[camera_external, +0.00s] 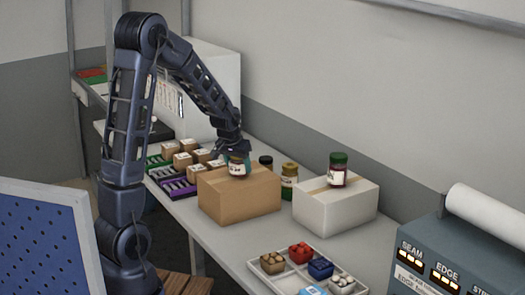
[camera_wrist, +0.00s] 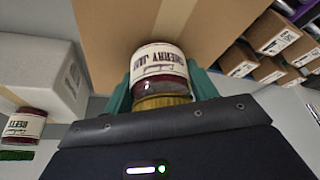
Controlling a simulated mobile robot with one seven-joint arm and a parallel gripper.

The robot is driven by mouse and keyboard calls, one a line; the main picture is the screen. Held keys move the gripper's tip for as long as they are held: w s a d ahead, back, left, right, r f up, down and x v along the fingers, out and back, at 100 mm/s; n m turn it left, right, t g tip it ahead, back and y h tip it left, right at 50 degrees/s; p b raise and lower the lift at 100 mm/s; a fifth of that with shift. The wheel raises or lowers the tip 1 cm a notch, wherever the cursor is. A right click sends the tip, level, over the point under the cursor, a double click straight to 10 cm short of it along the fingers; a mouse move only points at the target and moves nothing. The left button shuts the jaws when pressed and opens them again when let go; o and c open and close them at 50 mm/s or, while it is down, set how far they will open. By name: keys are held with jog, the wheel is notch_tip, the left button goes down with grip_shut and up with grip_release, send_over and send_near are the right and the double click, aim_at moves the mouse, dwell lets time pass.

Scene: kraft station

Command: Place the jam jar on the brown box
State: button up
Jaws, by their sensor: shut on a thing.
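The jam jar (camera_external: 237,168) is dark red with a white label; in the wrist view the jar (camera_wrist: 160,68) reads "CHERRY JAM" and has a gold lid. My gripper (camera_external: 238,154) is shut on it near the lid, with teal fingers on both sides; the gripper (camera_wrist: 160,92) also shows in the wrist view. The brown box (camera_external: 240,205) is closed and taped, and it fills the background of the wrist view (camera_wrist: 105,30). The jar is upright over the box's top. I cannot tell whether its base touches the box.
A white box (camera_external: 335,210) stands to the right, with a beet jar (camera_external: 337,170) on it. Jars (camera_external: 289,182) stand behind the brown box. Small cartons (camera_external: 182,162) in racks are on the left. A divided tray (camera_external: 305,270) lies in front.

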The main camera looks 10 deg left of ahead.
jog(key=shift+f, duration=0.1)
jog(key=o, duration=1.2)
jog(key=shift+o, duration=0.2)
jog(key=v, duration=1.2)
jog(key=s+a+r+n, duration=0.1)
jog(key=s+a+r, duration=0.1)
jog(key=s+a, duration=0.3)
jog(key=s+a+r+n, duration=0.1)
jog(key=s+a, duration=0.5)
jog(key=s, duration=0.7)
jog(key=s+a+r+y, duration=0.1)
jog(key=s+a+r, duration=0.2)
jog(key=s+a, duration=0.2)
jog(key=s, duration=0.3)
jog(key=shift+s+a+n, duration=0.25)
jog(key=shift+s+n, duration=0.15)
